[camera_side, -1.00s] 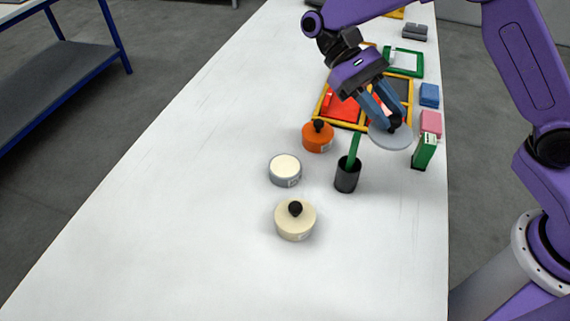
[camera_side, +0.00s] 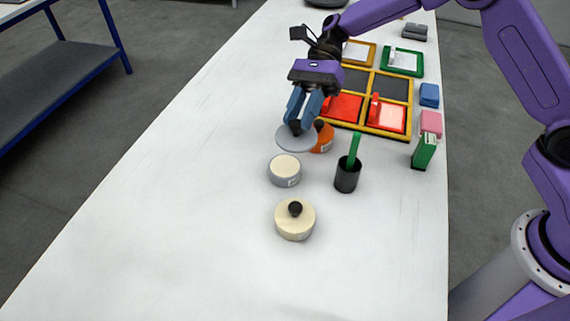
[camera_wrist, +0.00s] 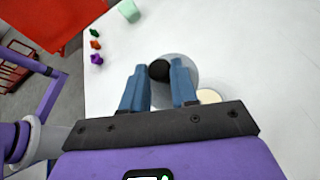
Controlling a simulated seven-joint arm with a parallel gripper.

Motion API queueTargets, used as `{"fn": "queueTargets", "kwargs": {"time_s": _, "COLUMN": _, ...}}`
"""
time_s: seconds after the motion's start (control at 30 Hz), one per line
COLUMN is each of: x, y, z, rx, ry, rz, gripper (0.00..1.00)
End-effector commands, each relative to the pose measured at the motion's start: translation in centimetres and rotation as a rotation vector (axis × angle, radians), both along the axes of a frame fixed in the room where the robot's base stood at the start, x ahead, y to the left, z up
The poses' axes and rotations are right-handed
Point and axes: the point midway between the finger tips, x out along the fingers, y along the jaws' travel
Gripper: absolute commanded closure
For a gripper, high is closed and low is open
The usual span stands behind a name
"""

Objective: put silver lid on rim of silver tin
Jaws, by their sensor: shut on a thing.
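The silver lid (camera_side: 294,141) is a flat grey disc with a black knob. My gripper (camera_side: 299,122) is shut on the knob and holds the lid in the air, roughly level. In the side view the lid is just behind and above the silver tin (camera_side: 285,171), which has a grey side, a pale cream top face and a small label. In the wrist view the lid (camera_wrist: 184,66) shows between and beyond the fingers (camera_wrist: 160,80). A pale round patch (camera_wrist: 208,96), likely the tin, is partly hidden by the lid and gripper.
An orange lidded tin (camera_side: 324,139) stands close to the lid's right. A cream lidded tin (camera_side: 295,220) is in front, and a dark cup (camera_side: 348,176) with a green stick is at right. A yellow-framed tray (camera_side: 376,127) lies behind. The table's left side is clear.

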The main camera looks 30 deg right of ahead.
Motion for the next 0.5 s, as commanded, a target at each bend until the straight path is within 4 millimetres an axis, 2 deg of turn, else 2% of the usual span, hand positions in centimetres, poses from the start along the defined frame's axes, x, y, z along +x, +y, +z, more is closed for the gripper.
{"fn": "queueTargets", "kwargs": {"time_s": 0.1, "x": 2.0, "y": 0.3, "z": -0.9, "rx": -0.001, "ry": 0.001, "rz": -0.112, "gripper": 1.0}}
{"fn": "queueTargets", "kwargs": {"time_s": 0.2, "x": 2.9, "y": 0.4, "z": -1.6, "rx": 0.0, "ry": 0.001, "rz": -0.159, "gripper": 1.0}}
{"fn": "queueTargets", "kwargs": {"time_s": 0.5, "x": 3.1, "y": 0.5, "z": -6.4, "rx": -0.002, "ry": 0.0, "rz": -0.172, "gripper": 1.0}}
